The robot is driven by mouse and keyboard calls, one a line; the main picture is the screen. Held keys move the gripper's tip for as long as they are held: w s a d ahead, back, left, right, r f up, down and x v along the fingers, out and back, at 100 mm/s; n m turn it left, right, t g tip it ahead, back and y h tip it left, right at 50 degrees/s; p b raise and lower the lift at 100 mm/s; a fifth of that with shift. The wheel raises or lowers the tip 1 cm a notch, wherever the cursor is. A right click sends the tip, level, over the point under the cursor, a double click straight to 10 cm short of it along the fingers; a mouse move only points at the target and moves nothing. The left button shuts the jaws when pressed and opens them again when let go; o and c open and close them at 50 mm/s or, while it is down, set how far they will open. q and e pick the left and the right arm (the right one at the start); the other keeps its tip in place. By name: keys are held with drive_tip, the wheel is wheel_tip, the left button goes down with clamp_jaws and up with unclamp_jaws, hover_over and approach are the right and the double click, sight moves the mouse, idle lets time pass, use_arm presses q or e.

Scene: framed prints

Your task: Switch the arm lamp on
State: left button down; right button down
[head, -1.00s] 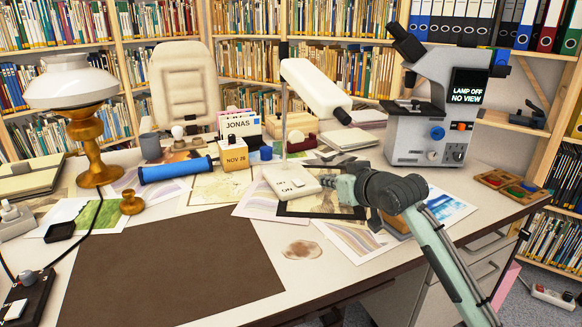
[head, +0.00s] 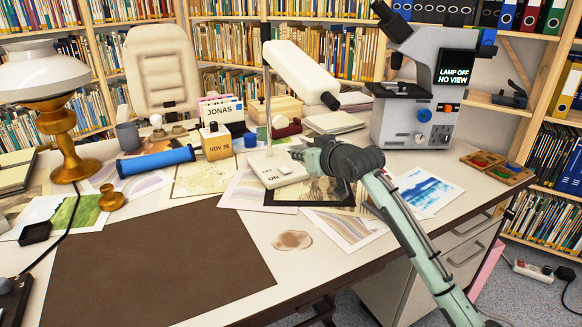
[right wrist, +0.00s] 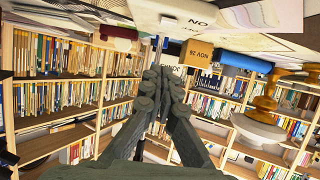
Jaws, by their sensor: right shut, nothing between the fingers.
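The arm lamp has a long white head (head: 300,76) on a thin upright pole. No glow shows at the lamp head. My right gripper (head: 298,154) is shut and empty at the far right edge of the base; I cannot tell if it touches. In the right wrist view, the shut fingers (right wrist: 165,74) point toward the pole, and the base (right wrist: 172,12) shows at the top, inverted. My left gripper is not in view.
A microscope (head: 414,118) with a screen reading "LAMP OFF NO VIEW" stands at the right. Prints lie around the base. The brown desk mat (head: 150,262) is clear.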

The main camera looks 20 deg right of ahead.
hover_over(284, 170)
drive_tip(key=s, duration=0.2)
drive_tip(key=shift+s+d+f, duration=0.1)
drive_tip(key=shift+d+f, duration=0.1)
drive_tip(key=shift+f, duration=0.35)
drive_tip(key=shift+s+d+f, duration=0.1)
drive_tip(key=shift+d+f, duration=0.1)
drive_tip(key=shift+f, duration=0.35)
drive_tip(key=shift+s+f, duration=0.15)
drive_tip(key=shift+f, duration=0.45)
drive_tip(key=shift+s+f, duration=0.15)
drive_tip(key=shift+f, duration=0.45)
drive_tip(key=shift+d+f, duration=0.1)
drive_tip(key=shift+f, duration=0.25)
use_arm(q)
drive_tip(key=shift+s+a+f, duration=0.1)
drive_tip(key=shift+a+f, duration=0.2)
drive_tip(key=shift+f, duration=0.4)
use_arm(e)
drive_tip(key=shift+s+f, duration=0.1)
drive_tip(key=shift+f, duration=0.15)
